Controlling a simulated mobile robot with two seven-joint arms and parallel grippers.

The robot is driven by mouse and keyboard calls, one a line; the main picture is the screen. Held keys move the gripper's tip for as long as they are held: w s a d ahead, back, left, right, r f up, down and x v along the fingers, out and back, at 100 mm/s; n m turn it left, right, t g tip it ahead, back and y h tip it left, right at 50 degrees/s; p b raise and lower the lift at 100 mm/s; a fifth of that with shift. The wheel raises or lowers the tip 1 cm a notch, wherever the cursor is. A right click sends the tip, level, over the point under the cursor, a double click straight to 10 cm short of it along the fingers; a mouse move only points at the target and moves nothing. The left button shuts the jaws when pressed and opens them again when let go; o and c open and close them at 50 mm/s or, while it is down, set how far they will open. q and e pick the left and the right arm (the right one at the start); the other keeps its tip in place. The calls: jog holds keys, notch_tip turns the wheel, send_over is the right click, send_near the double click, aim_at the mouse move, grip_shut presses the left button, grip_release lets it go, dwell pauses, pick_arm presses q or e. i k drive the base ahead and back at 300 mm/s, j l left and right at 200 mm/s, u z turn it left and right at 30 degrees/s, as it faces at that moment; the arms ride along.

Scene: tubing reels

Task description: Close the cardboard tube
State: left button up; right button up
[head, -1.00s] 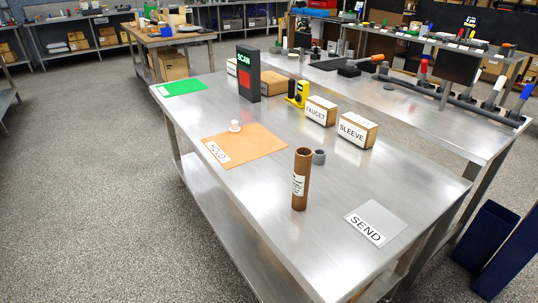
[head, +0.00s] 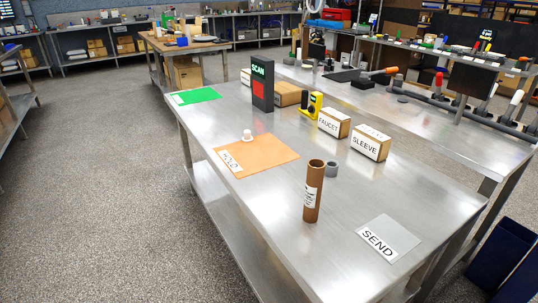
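The brown cardboard tube (head: 313,195) stands upright on the steel table, with a white label on its side. Its top end is open and I see into its dark mouth. A small white cap-like piece (head: 247,135) sits on the orange HOLD mat (head: 268,154), apart from the tube. A short grey ring-like piece (head: 331,169) stands just behind and to the right of the tube. Neither of my grippers is in the head view.
A clear SEND mat (head: 400,236) lies at the table's near right. FAUCET (head: 334,122) and SLEEVE (head: 370,143) boxes, a yellow device (head: 311,104) and a black SCAN stand (head: 262,83) line the back. A green mat (head: 195,96) lies at far left. The table's front is clear.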

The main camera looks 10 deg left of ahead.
aim_at(315, 176)
jog(key=j+z, duration=0.1)
jog(key=z, duration=0.65)
jog(key=j+z, duration=0.35)
jog(key=i+j+z, duration=0.1)
jog(key=j+z, duration=0.4)
jog(key=j, duration=0.2)
jog(key=k+j+z, duration=0.2)
jog(key=j, duration=0.2)
jog(key=j+z, duration=0.1)
jog(key=j, duration=0.3)
jog(key=k+j+z, duration=0.1)
jog(key=j, duration=0.25)
jog(key=k+j, duration=0.1)
jog(key=j, duration=0.3)
jog(key=k+j, duration=0.1)
jog(key=j, duration=0.3)
jog(key=k+j, duration=0.15)
jog(key=j, duration=0.25)
jog(key=k+j, duration=0.1)
jog(key=j, duration=0.3)
jog(key=k+j, duration=0.1)
jog(key=j, duration=0.3)
jog(key=z, duration=0.05)
